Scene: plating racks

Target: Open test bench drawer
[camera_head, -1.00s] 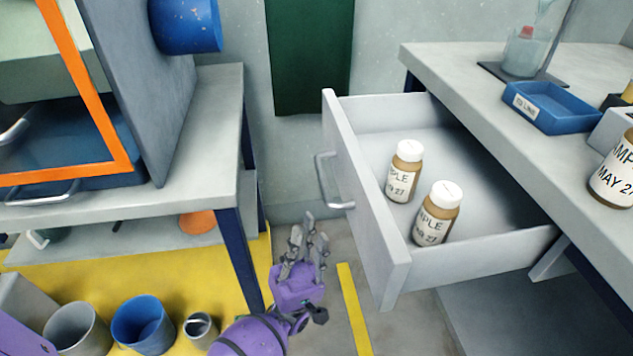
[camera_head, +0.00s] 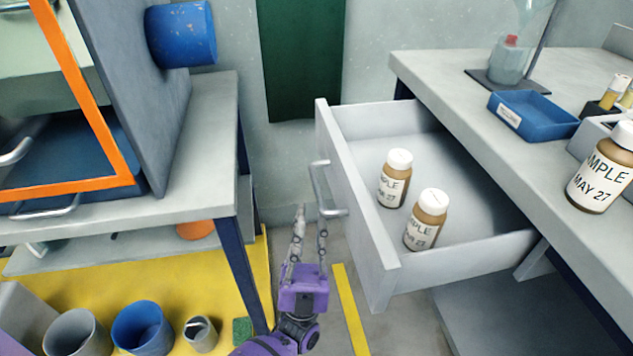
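The test bench drawer (camera_head: 362,215) is pulled well out of the bench on the right, with its inside showing. Its metal bar handle (camera_head: 322,190) is on the front panel, facing left. Two brown sample bottles with white caps, one farther back (camera_head: 394,180) and one nearer (camera_head: 426,220), stand upright inside. My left gripper (camera_head: 310,222), purple with grey fingers, is just below and left of the handle. Its fingers are apart with nothing seen between them. I cannot tell whether a finger touches the handle. My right gripper is out of view.
The bench top (camera_head: 440,75) holds a blue tray (camera_head: 535,118) and a larger sample bottle (camera_head: 603,170). At left are a table (camera_head: 215,120) with an orange-framed cabinet (camera_head: 110,150) and several buckets on the yellow floor. Floor between the benches is free.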

